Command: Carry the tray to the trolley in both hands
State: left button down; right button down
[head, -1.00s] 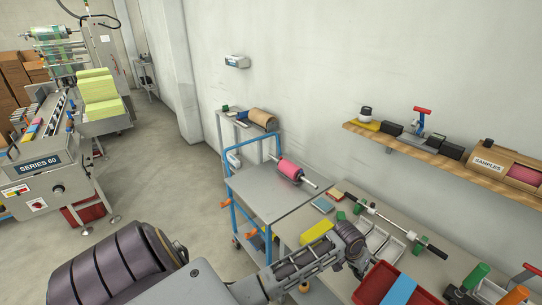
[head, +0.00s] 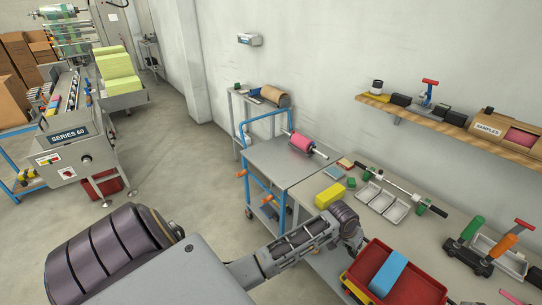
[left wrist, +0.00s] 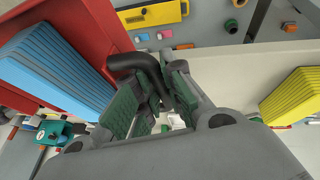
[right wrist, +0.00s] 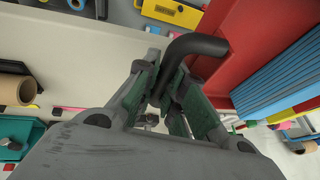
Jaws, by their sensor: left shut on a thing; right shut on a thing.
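The stack also shows in the left wrist view (left wrist: 50,70) and in the right wrist view (right wrist: 285,75). My left gripper (head: 357,248) is shut on a black tray handle (left wrist: 140,62) at the tray's left side. My right gripper (right wrist: 170,92) is shut on the other black handle (right wrist: 195,45); it is outside the head view. The trolley (head: 277,172), grey-topped with a blue frame, stands beyond the table, with a pink roll (head: 301,142) on its top.
A shelf (head: 460,132) runs along the wall. Floor left of the trolley is clear.

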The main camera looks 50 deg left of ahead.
aim_at(277, 160)
jog(key=k+j+u, duration=0.2)
jog(key=u, duration=0.2)
jog(key=i+j+u, duration=0.15)
jog(key=j+u, duration=0.3)
jog(key=i+j+u, duration=0.15)
jog(key=u, duration=0.35)
jog(key=i+j+u, duration=0.15)
jog(key=i+u, duration=0.3)
jog(key=i+j+u, duration=0.15)
jog(key=i, duration=0.3)
jog(key=i+j+z, duration=0.1)
jog(key=i+z, duration=0.2)
jog(key=i+j+z, duration=0.15)
jog(key=i+z, duration=0.2)
jog(key=z, duration=0.15)
jog(key=i+j+z, duration=0.25)
jog(key=z, duration=0.2)
jog(key=i, duration=0.1)
